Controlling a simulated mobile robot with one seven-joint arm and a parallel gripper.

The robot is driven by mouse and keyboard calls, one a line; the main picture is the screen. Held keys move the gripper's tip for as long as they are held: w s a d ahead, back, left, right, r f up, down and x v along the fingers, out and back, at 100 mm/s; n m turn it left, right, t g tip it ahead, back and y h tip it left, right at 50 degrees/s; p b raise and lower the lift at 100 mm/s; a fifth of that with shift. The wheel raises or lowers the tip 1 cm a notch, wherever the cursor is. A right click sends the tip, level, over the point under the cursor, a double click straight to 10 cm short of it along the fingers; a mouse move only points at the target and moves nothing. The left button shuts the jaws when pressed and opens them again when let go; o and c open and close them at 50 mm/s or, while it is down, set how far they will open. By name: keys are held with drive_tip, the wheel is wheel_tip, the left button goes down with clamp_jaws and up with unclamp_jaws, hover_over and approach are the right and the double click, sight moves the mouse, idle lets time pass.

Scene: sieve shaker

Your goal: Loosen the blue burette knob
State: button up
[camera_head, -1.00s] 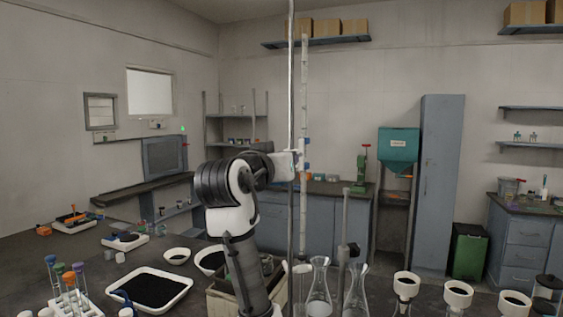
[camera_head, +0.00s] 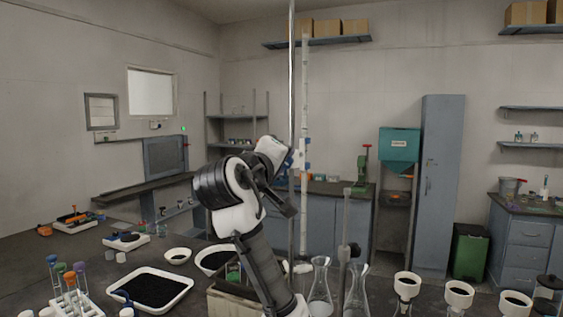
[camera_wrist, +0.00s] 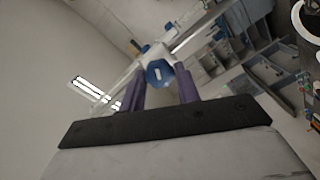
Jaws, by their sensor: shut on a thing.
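The blue burette knob (camera_wrist: 158,72) sits between the two purple fingers of my gripper (camera_wrist: 160,80) in the wrist view. The gripper is shut on the knob. The white valve body shows just behind it. In the head view, my gripper (camera_head: 294,158) reaches up to the burette (camera_head: 305,90), a tall thin pale tube standing upright. Small blue parts show on the burette beside the gripper. The knob itself cannot be told apart for sure there.
A thin metal rod (camera_head: 291,80) stands close in front of the burette. Glass flasks (camera_head: 319,290) stand below it. A black-filled white tray (camera_head: 152,288) and a test tube rack (camera_head: 75,300) are at the front left. White cups (camera_head: 458,293) stand at the right.

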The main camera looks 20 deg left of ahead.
drive_tip(key=n, duration=0.5)
drive_tip(key=shift+n, duration=0.4)
drive_tip(key=shift+a, duration=0.1)
idle(0.3)
drive_tip(key=o, duration=0.9)
drive_tip(key=shift+o, duration=0.2)
drive_tip(key=s+b, duration=0.6)
drive_tip(key=s, duration=0.8)
drive_tip(key=shift+a+b, duration=0.25)
drive_tip(key=shift+b, duration=0.1)
